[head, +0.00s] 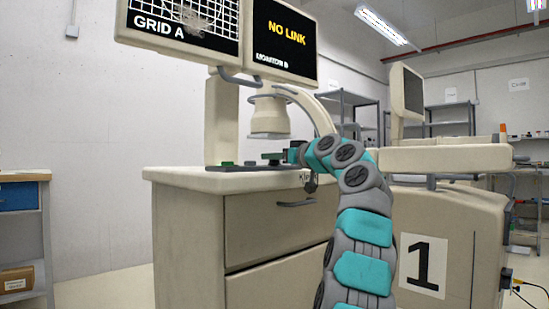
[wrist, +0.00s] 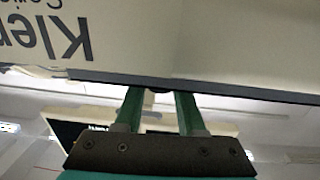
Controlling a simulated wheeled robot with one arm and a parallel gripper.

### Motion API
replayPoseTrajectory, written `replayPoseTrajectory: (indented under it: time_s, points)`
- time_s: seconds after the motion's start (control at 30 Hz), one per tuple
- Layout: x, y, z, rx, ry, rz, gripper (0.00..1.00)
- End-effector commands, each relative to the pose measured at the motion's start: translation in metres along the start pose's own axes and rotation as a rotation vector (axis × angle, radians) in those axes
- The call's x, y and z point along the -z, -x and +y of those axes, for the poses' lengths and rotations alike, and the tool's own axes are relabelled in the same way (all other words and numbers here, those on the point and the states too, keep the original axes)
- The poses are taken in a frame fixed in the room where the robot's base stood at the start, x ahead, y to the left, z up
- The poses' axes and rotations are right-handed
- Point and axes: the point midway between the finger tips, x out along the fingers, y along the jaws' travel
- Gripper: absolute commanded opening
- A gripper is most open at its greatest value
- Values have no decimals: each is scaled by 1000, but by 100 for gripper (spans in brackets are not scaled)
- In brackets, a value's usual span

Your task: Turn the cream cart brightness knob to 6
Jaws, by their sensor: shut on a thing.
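The cream cart (head: 185,215) stands at the centre of the head view, with a drawer front and a dark strip (head: 237,169) on its top. My gripper (head: 266,157) is over the cart top, reaching in from the right. In the wrist view, the green fingers of my gripper (wrist: 158,94) stand apart, their tips against the dark edge of a cream body (wrist: 200,45) with upside-down lettering. They are shut on a small part at that edge, apparently the knob, mostly hidden. The knob's scale and pointer cannot be read.
Two monitors, GRID A (head: 180,42) and NO LINK (head: 283,45), hang above the cart. A curved cream arm with a round head (head: 269,118) stands just above my gripper. A cream unit marked 1 (head: 458,235) is at right. A blue-drawer cabinet (head: 18,197) is at left.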

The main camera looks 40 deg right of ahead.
Motion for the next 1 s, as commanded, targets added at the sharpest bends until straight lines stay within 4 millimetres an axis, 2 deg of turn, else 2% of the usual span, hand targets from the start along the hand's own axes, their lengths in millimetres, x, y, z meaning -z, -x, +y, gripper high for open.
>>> replayPoseTrajectory:
  time_s: [0.47, 1.0]
  points:
    - [0, -1, -2, -24, -1, 0, 0]
    - [0, 0, -2, -151, -1, -2, 0]
